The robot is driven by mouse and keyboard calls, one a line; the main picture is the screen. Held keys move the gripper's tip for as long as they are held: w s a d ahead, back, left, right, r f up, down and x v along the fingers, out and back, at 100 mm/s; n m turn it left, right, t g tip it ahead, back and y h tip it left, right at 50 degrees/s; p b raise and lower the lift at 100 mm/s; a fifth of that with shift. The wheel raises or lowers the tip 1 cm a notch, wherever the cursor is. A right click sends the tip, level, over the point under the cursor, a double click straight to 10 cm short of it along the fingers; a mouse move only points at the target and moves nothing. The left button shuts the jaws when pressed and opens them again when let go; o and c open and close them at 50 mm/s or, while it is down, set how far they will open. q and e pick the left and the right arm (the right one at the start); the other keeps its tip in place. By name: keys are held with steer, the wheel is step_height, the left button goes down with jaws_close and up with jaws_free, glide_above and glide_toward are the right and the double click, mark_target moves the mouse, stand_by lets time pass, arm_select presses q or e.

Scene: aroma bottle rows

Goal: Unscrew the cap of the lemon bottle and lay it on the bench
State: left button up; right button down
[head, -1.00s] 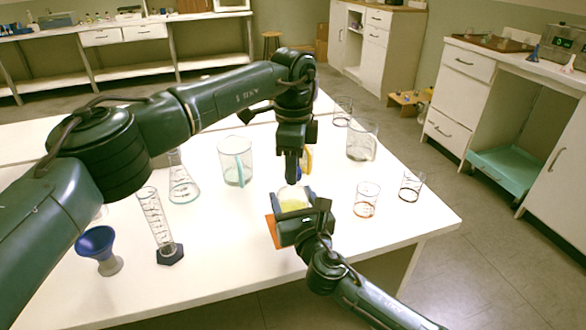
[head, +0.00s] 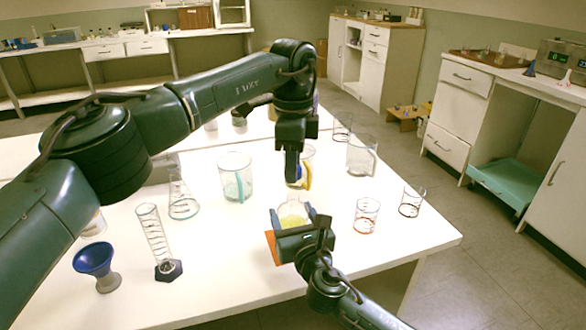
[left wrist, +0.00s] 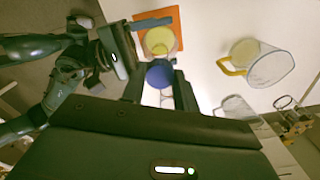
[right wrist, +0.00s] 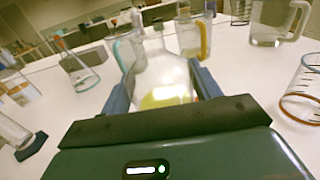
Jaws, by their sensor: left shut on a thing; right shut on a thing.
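The lemon bottle (head: 292,218) is a clear flask with yellow liquid. It stands upright at the orange mat (head: 270,246), and its open neck shows in the right wrist view (right wrist: 158,75). My right gripper (head: 293,212) is shut around its body from the near side. My left gripper (head: 292,182) points down above the bottle, shut on the round blue cap (left wrist: 160,74). The cap is apart from the neck. In the head view the fingers mostly hide it.
A beaker with a yellow handle (left wrist: 256,62) stands just behind the bottle, close to my left gripper. Beakers (head: 235,177) and (head: 362,155) stand farther back. Small glasses (head: 366,215) stand right. Bare bench lies left of the mat, before the measuring cylinder (head: 155,235).

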steer(key=shift+c, duration=1.3)
jaws_free()
steer(key=p+v, duration=0.1)
steer(key=v, duration=1.1)
